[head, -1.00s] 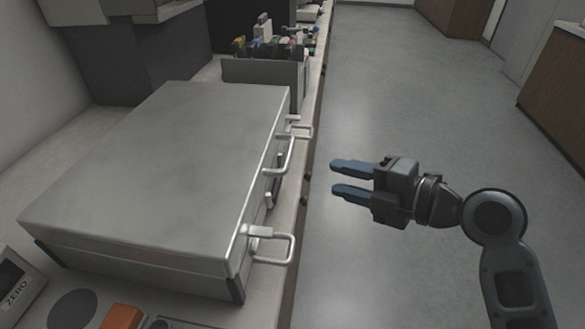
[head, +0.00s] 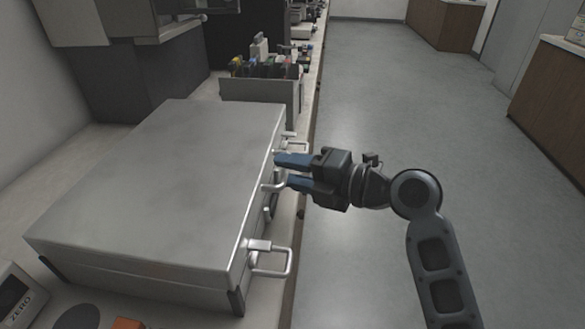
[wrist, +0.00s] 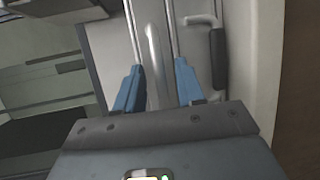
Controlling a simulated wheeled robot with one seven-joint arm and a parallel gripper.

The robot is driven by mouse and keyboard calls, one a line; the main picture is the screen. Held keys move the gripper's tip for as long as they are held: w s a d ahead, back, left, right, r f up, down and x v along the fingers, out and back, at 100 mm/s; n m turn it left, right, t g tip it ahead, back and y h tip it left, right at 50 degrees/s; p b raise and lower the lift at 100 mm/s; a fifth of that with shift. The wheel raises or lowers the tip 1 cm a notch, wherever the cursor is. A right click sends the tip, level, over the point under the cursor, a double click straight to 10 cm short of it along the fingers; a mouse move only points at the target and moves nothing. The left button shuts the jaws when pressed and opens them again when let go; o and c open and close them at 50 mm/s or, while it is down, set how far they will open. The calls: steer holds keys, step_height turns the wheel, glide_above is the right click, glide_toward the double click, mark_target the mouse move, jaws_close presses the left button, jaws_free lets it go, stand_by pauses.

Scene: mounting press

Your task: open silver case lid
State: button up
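The silver case (head: 165,185) lies on the counter with its flat lid shut. Its front side faces right and carries a handle (head: 272,186) in the middle and wire latches, a near one (head: 270,258) and a far one partly hidden by my fingers. My gripper (head: 285,171) is open, its blue fingertips pointing left at the front of the case, by the middle handle. In the wrist view a pale bar of the case (wrist: 152,68) stands between the two spread fingers. I cannot tell whether either finger touches it.
A grey box of colourful bottles (head: 262,90) stands behind the case. A scale marked ZERO (head: 18,300) and an orange item (head: 127,323) are at the near left. The floor right of the counter (head: 400,90) is clear.

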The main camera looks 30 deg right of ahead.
steer(key=shift+c, duration=0.3)
jaws_close()
stand_by(0.4)
